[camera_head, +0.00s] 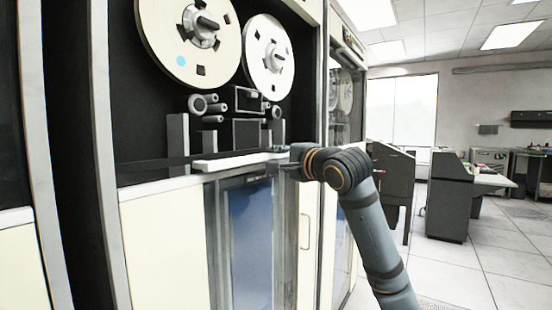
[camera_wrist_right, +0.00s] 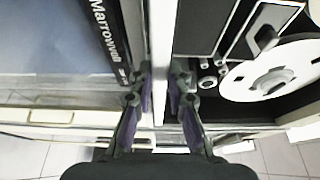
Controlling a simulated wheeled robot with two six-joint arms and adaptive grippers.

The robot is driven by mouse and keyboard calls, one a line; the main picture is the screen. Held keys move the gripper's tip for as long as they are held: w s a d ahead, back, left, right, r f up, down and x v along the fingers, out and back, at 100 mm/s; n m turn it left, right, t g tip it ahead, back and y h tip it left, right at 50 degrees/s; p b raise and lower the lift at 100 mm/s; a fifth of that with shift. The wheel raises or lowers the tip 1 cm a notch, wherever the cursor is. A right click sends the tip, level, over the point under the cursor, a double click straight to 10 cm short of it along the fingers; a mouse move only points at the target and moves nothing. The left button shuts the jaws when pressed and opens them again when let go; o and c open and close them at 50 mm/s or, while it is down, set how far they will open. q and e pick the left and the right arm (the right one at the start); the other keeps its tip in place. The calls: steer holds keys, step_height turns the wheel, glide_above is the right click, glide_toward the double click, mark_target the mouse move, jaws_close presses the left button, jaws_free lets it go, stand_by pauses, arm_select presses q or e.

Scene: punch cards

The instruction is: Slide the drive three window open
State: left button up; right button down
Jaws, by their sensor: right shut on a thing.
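The tape drive (camera_head: 155,225) in front of me has two large reels behind its upper opening. A pale horizontal rail (camera_head: 232,161) crosses below the reels, above a bluish glass panel (camera_head: 247,240). The rail also shows in the right wrist view (camera_wrist_right: 160,45), running between the fingers. My right gripper (camera_head: 284,166) is at the right end of this rail, and in the wrist view its fingers (camera_wrist_right: 160,95) are closed on it from both sides. I cannot tell from the reflections where the window's glass ends. My left gripper is not in view.
A second tape cabinet (camera_head: 345,110) stands just right of this drive. Dark grey consoles (camera_head: 450,195) stand farther right on the tiled floor. The floor (camera_head: 490,255) at the front right is clear. A door pull (camera_head: 305,232) is below the gripper.

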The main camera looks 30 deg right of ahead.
steer(key=c, duration=1.3)
jaws_free()
step_height(320, 180, up, 10)
steer(key=shift+r, duration=0.1)
steer(key=shift+s+b, duration=2.5)
steer(key=shift+s, duration=3.6)
